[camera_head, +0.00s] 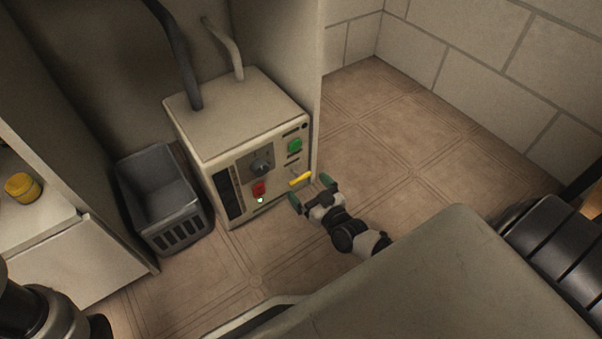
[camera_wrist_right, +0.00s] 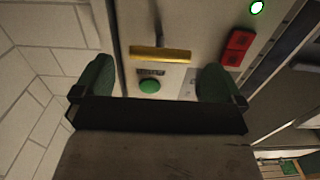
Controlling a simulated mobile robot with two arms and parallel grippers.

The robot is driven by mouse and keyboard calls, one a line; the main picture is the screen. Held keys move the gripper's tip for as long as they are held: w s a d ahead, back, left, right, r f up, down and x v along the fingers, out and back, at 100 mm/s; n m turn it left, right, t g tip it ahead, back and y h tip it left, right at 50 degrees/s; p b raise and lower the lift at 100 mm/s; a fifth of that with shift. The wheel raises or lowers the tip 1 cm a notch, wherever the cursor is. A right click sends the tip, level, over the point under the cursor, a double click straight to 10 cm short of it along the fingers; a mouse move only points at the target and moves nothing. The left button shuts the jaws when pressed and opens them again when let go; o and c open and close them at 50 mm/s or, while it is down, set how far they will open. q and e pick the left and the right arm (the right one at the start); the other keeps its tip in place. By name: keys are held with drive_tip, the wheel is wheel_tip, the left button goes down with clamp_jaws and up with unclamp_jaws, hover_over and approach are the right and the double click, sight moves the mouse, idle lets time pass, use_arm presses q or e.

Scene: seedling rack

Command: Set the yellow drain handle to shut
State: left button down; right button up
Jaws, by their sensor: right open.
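The yellow drain handle (camera_head: 300,179) is on the lower right of the front panel of a beige box unit (camera_head: 238,113). In the right wrist view the handle (camera_wrist_right: 160,53) is a yellow bar lying across the picture, ahead of and between my fingers. My right gripper (camera_head: 312,194) is open, with green fingertips, just in front of the handle. In the wrist view the gripper (camera_wrist_right: 150,82) shows a gap between its fingertips and the bar lies beyond them, with no clear contact. The handle's marking is too small to read. My left gripper is not in view.
The panel also bears a green button (camera_head: 294,146), a red switch (camera_head: 258,189), a dark knob (camera_head: 262,166) and a lit green lamp (camera_head: 261,200). A grey crate (camera_head: 160,199) stands left of the unit. A yellow jar (camera_head: 22,187) sits on a white cabinet. Tiled floor right is clear.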

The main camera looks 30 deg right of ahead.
drive_tip(key=s, duration=0.2)
drive_tip(key=s+p, duration=0.1)
drive_tip(key=s, duration=0.1)
drive_tip(key=s+p, duration=0.1)
drive_tip(key=s, duration=0.1)
drive_tip(key=shift+d, duration=0.25)
drive_tip(key=shift+w, duration=0.1)
